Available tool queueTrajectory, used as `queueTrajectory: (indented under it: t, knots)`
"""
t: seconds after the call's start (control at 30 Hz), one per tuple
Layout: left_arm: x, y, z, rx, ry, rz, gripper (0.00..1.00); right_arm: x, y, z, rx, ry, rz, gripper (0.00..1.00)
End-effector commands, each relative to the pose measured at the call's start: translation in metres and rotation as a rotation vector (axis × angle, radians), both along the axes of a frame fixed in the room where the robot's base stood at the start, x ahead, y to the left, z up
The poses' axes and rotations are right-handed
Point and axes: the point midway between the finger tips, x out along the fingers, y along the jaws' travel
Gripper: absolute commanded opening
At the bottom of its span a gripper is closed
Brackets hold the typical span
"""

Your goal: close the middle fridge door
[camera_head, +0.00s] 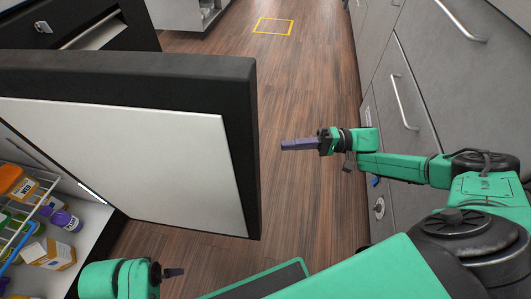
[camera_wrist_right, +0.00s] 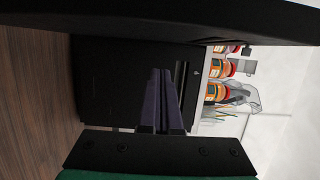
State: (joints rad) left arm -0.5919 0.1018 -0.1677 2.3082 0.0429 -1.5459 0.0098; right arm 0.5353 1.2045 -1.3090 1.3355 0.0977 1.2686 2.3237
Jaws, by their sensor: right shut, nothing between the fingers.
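The fridge door (camera_head: 120,160) stands open at the left of the head view, with a thick black edge and a pale inner panel. The fridge interior (camera_head: 95,225) shows behind it at the lower left. My right gripper (camera_head: 284,145) is shut and empty, just right of the door's black edge, with floor visible between them. In the right wrist view its dark fingers (camera_wrist_right: 162,75) lie together, pointing toward a black front.
Grey drawers with bar handles (camera_head: 404,102) line the right side. A yellow square (camera_head: 273,26) marks the floor. Wooden floor (camera_head: 305,85) lies open between door and drawers.

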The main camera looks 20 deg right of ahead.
Motion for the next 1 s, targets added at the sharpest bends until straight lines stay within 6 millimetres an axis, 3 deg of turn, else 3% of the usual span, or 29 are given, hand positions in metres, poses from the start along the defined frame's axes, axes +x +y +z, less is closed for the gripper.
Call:
queueTrajectory:
  t: [0.3,0.53,1.0]
  knots:
    - [-0.002,-0.001,0.008,-0.003,-0.004,-0.003,1.0,0.018,0.069,0.0,0.003,-0.002,0.003,0.0]
    - [0.0,0.0,0.001,-0.001,-0.001,-0.001,1.0,-0.014,0.083,0.001,0.001,0.001,0.0,0.0]
    - [0.001,0.0,0.0,0.0,-0.001,-0.001,1.0,-0.017,0.087,0.0,0.001,-0.001,-0.001,0.0]
